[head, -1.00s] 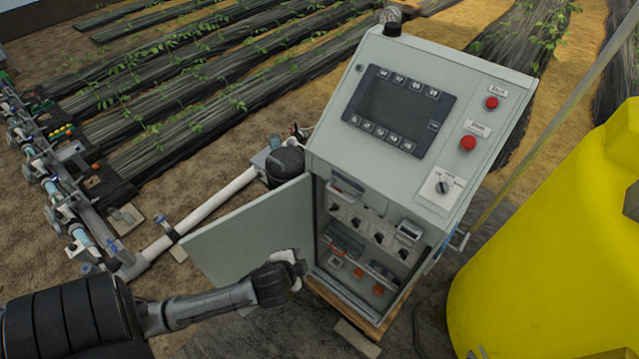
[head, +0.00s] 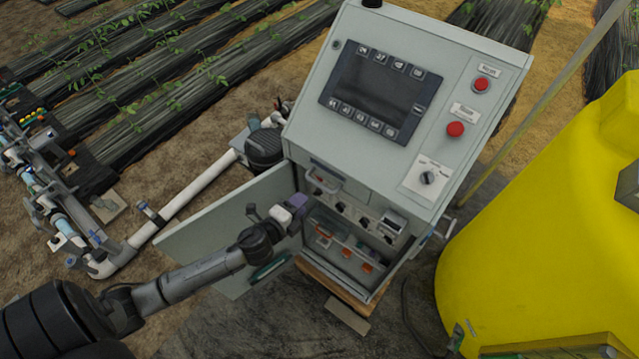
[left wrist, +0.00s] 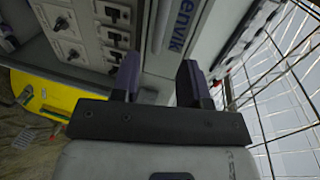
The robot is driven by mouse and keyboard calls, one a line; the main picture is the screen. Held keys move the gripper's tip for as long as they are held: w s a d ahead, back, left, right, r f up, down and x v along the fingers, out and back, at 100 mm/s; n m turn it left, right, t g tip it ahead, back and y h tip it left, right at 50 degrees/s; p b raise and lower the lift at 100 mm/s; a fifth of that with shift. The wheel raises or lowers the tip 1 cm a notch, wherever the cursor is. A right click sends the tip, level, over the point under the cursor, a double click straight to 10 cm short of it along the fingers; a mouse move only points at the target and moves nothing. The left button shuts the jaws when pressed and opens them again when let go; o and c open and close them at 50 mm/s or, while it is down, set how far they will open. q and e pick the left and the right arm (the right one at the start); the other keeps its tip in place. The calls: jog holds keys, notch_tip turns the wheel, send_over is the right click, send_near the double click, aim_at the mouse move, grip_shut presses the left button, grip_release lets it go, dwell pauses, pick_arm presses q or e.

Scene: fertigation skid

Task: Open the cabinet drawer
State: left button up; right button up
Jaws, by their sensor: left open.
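The grey control cabinet (head: 330,140) stands in the middle with its lower door (head: 205,232) swung open to the left. Inside is a panel of dark rotary switches (head: 363,222), with a grey handle-like part (head: 323,182) at its upper left. Below it are orange-marked parts. My left gripper (head: 298,203) is at the left side of the opening, near the switch panel. In the left wrist view, my gripper's two dark fingers (left wrist: 158,82) are apart, with a slim vertical bar (left wrist: 160,25) beyond the gap. I cannot tell whether they touch anything. My right gripper is not in view.
A large yellow tank (head: 545,230) stands at the right. A white pipe (head: 195,188) runs on the ground left of the cabinet. The open door lies behind my left forearm. The sloped console above carries a screen (head: 378,90) and red buttons.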

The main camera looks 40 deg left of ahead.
aim_at(320, 184)
pick_arm(q)
jog(key=x, duration=1)
jog(key=shift+p, duration=0.4)
grip_shut()
